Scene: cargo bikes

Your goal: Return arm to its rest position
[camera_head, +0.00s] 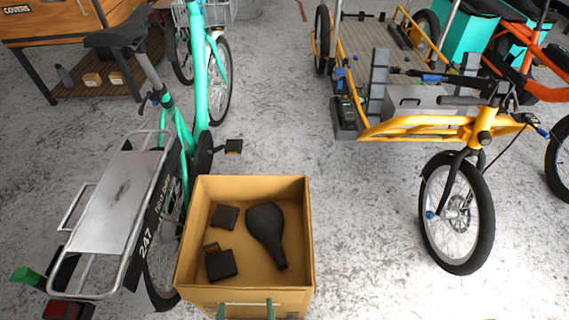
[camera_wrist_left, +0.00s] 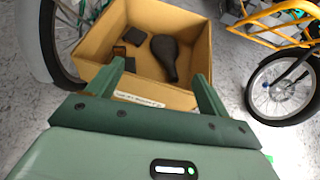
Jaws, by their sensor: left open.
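My left gripper (camera_head: 246,305) shows at the bottom edge of the head view, its two green fingers apart at the near wall of an open cardboard box (camera_head: 190,235). In the left wrist view the gripper (camera_wrist_left: 158,72) is open with nothing between its fingers, and the box (camera_wrist_left: 205,50) lies just beyond them. Inside the box are a black saddle (camera_head: 266,228) and two small dark blocks, one farther back (camera_head: 225,217) and one nearer (camera_head: 221,264). The rest of my left arm is out of the head view. My right gripper is not in view.
A green bike (camera_head: 200,85) with a metal rear rack (camera_head: 115,200) stands close left of the box. A yellow cargo bike (camera_head: 415,125) stands at the right, its front wheel (camera_head: 457,212) apart from the box. Grey floor (camera_head: 365,220) between them is clear.

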